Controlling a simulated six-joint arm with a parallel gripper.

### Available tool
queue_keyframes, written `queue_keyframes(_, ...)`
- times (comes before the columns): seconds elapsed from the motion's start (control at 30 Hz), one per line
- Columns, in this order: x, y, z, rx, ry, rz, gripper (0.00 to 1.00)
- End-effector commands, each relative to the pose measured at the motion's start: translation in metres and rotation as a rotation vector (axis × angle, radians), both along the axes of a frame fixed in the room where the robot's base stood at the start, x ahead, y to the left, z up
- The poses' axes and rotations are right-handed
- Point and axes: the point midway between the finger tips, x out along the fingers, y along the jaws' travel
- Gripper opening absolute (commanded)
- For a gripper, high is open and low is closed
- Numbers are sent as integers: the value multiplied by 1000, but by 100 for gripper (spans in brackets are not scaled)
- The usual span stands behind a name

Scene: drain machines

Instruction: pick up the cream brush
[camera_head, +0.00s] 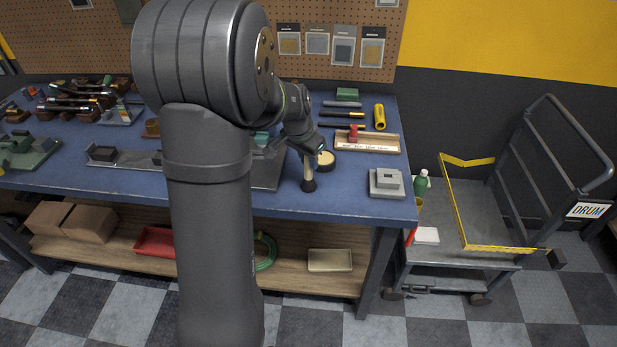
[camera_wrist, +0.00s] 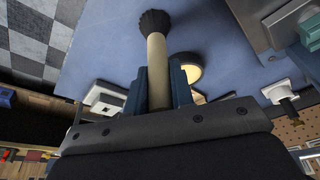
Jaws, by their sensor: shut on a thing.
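The cream brush (camera_head: 308,172) has a pale handle and a dark round head, and hangs upright with the head down near the front edge of the blue bench top. My gripper (camera_head: 307,152) is shut on the upper part of its handle. In the wrist view, the brush (camera_wrist: 156,62) runs out between the two blue-grey fingers (camera_wrist: 160,88), with its dark head at the far end. I cannot tell whether the head touches the bench top.
A round dark tin with a cream top (camera_head: 326,158) is close behind the brush. A grey block (camera_head: 386,183) sits to the right. A wooden tray (camera_head: 367,147) with a red item is behind. A cart (camera_head: 470,215) stands right of the bench (camera_head: 350,205).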

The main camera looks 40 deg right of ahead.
Motion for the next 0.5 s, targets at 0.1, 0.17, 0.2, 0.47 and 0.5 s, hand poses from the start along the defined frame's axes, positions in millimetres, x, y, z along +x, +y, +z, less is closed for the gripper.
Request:
queue_keyframes(0.1,0,0,0,0,0,0,0)
queue_keyframes(0.17,0,0,0,0,0,0,0)
queue_keyframes(0.2,0,0,1,-1,0,0,0)
queue_keyframes(0.47,-1,1,17,-2,-1,0,0)
queue_keyframes(0.5,-6,6,16,0,0,0,0)
